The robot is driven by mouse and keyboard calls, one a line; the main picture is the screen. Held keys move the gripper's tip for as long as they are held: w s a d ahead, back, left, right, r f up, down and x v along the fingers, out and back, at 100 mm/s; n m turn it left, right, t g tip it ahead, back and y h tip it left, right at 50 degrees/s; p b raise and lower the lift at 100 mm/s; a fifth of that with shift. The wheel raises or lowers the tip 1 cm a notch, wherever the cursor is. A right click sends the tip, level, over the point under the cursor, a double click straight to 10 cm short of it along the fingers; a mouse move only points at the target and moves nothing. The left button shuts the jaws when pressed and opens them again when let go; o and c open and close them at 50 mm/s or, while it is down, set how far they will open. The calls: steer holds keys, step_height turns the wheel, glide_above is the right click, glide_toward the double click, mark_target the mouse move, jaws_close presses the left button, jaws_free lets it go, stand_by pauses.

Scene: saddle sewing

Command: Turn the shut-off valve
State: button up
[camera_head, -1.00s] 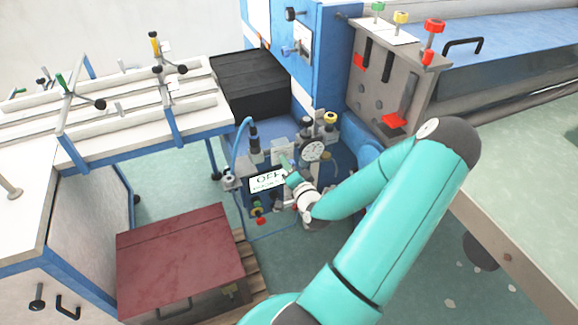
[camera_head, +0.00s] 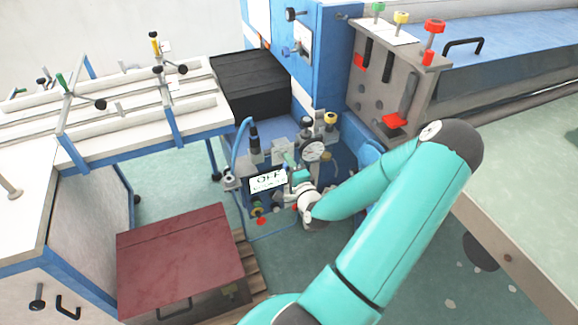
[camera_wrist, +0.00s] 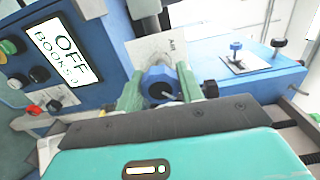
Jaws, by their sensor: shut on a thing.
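In the wrist view, a round blue knob (camera_wrist: 158,88), which looks like the valve's handle, sits between the two green fingers of my gripper (camera_wrist: 159,78). The fingers are shut on its sides. A pale plate (camera_wrist: 155,52) with small dark lettering stands just behind the knob. In the head view my gripper (camera_head: 289,164) is at the machine's lower front, beside the display panel. There the knob is too small and too covered by my wrist to make out.
The display (camera_wrist: 62,48), left of the gripper, reads OFF; coloured buttons (camera_wrist: 12,60) line it. A separate small blue knob (camera_wrist: 236,47) stands on the blue housing to the right. In the head view a dial gauge (camera_head: 313,149) is close behind my wrist, and a red-brown cabinet (camera_head: 175,260) is lower left.

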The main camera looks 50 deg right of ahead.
steer(key=shift+w, duration=0.1)
steer(key=o, duration=1)
steer(key=shift+s+a, duration=0.1)
steer(key=shift+s, duration=0.1)
